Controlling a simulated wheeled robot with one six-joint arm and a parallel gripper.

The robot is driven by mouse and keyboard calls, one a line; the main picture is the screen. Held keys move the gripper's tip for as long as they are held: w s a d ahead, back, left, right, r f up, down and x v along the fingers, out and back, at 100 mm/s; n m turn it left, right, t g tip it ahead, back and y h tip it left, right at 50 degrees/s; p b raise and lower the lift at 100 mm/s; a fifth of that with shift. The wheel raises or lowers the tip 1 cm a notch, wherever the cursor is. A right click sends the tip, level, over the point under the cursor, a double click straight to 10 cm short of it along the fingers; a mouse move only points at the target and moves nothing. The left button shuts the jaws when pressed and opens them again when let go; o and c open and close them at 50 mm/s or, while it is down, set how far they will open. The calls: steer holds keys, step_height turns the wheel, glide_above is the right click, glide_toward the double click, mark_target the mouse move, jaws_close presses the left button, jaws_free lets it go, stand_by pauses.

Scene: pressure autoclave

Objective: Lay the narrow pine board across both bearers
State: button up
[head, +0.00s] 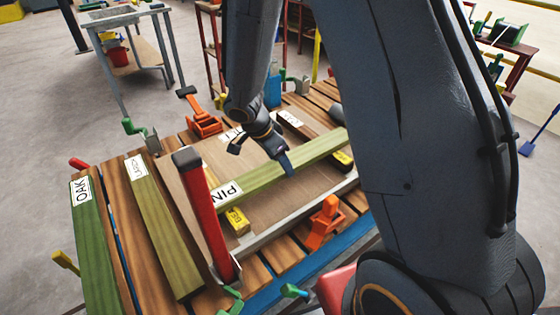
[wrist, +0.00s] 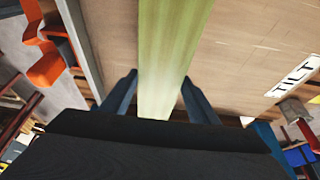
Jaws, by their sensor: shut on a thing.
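The pine board (head: 265,180) is a long, pale green-yellow plank with a white label starting "PIN" at its near-left end. My gripper (head: 287,166) is shut on it around mid-length. In the wrist view the board (wrist: 165,50) runs between the two dark fingers (wrist: 160,92). One yellow bearer (head: 238,221) shows beside the board's labelled end, and the other bearer (head: 342,160) shows beside its far-right end. Both stick out on the near side, their other parts hidden by the board. I cannot tell whether the board touches them or hangs just above.
A green OAK board (head: 92,250) and another labelled board (head: 162,228) lie at the left of the slatted table. A red upright bar (head: 204,215) stands close to the pine board's labelled end. Orange clamps (head: 322,223) stand at the near and far edges. A TILT label (wrist: 294,75) shows in the wrist view.

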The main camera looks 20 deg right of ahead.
steer(key=shift+f+b, duration=0.2)
steer(key=shift+b, duration=0.15)
steer(key=o, duration=1.5)
steer(key=shift+c, duration=0.2)
steer(key=shift+r, duration=0.15)
steer(key=shift+r+p, duration=0.2)
steer(key=shift+p, duration=0.25)
steer(key=b+v, duration=0.2)
steer(key=v, duration=1)
steer(key=s+d+f+n+g+y, duration=0.1)
steer(key=s+d+n+y, duration=0.3)
steer(key=s+n, duration=1)
steer(key=shift+s, duration=0.95)
